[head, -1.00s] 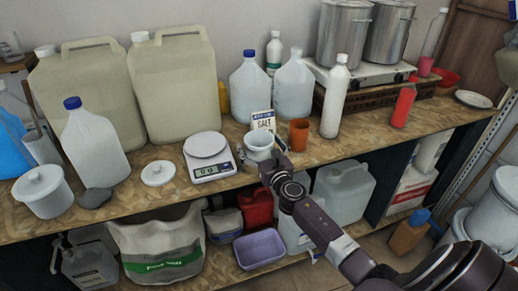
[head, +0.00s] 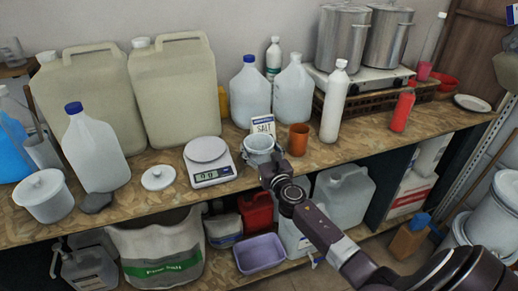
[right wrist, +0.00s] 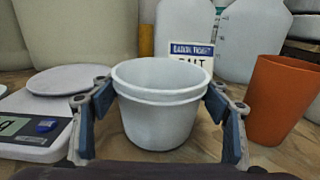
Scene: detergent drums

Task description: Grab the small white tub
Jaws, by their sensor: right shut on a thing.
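The small white tub (head: 259,147) stands upright on the wooden worktop, between the scale and the orange cup. In the right wrist view the tub (right wrist: 160,104) is open at the top and sits between both finger pads. My right gripper (head: 262,162) is shut on the tub, with one finger on each side of it. In the right wrist view the gripper (right wrist: 161,112) frames the tub left and right. My left gripper is not in view.
A kitchen scale (head: 209,160) stands close to the tub's left. An orange cup (head: 299,139) stands close to its right, with a salt box (head: 262,124) behind. Large jugs (head: 176,90) line the wall.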

